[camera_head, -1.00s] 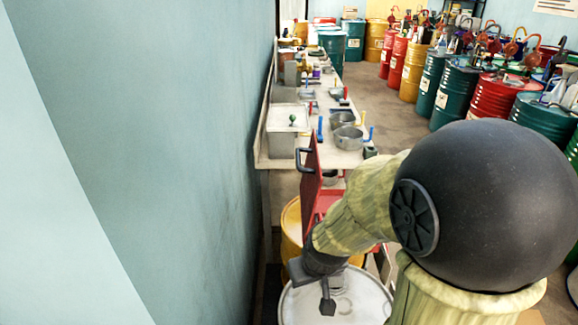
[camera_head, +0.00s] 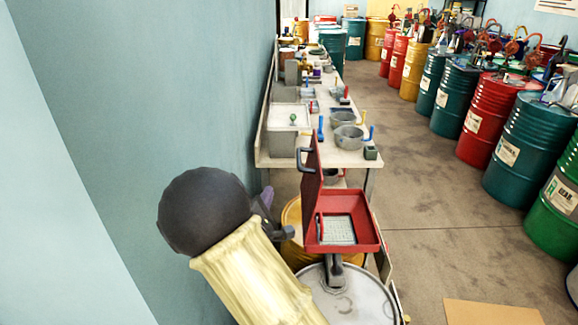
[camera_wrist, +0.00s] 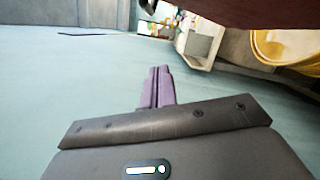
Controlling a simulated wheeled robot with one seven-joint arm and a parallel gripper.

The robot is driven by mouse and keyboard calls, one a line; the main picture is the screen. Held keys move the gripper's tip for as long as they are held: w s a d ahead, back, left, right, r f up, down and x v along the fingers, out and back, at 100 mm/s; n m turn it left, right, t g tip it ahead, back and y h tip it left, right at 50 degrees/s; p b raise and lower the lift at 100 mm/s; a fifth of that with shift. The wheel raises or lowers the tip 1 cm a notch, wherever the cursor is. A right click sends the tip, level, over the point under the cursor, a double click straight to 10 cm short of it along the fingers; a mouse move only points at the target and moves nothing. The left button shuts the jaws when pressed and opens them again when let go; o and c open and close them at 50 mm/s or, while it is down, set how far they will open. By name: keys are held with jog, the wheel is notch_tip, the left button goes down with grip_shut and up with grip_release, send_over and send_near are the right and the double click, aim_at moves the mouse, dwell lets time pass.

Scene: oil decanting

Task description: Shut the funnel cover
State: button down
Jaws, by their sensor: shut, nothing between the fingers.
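The red square funnel (camera_head: 369,238) sits above a drum and has a grey mesh in its basin. Its red cover (camera_head: 311,190) stands open and about upright at the funnel's left edge, with a dark handle (camera_head: 303,160) on its left face. My gripper (camera_head: 267,196) is to the left of the cover, apart from it, beside the wall. In the wrist view its purple fingers (camera_wrist: 156,86) are together and empty. A dark red panel, likely the cover (camera_wrist: 245,10), crosses the top right of that view.
A pale-topped drum (camera_head: 350,305) stands under the funnel, and a yellow drum (camera_head: 291,216) behind it. The teal wall (camera_head: 200,120) is close on the left. A bench (camera_head: 345,158) with pots lies beyond.

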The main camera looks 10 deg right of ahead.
jog(key=shift+r, duration=0.15)
jog(key=w+d+r+p, duration=0.2)
jog(key=w+d+p, duration=0.2)
jog(key=w+d, duration=0.3)
jog(key=shift+w+d+r, duration=0.3)
jog(key=shift+w+d, duration=0.05)
jog(key=shift+w, duration=0.4)
jog(key=shift+w+a, duration=0.1)
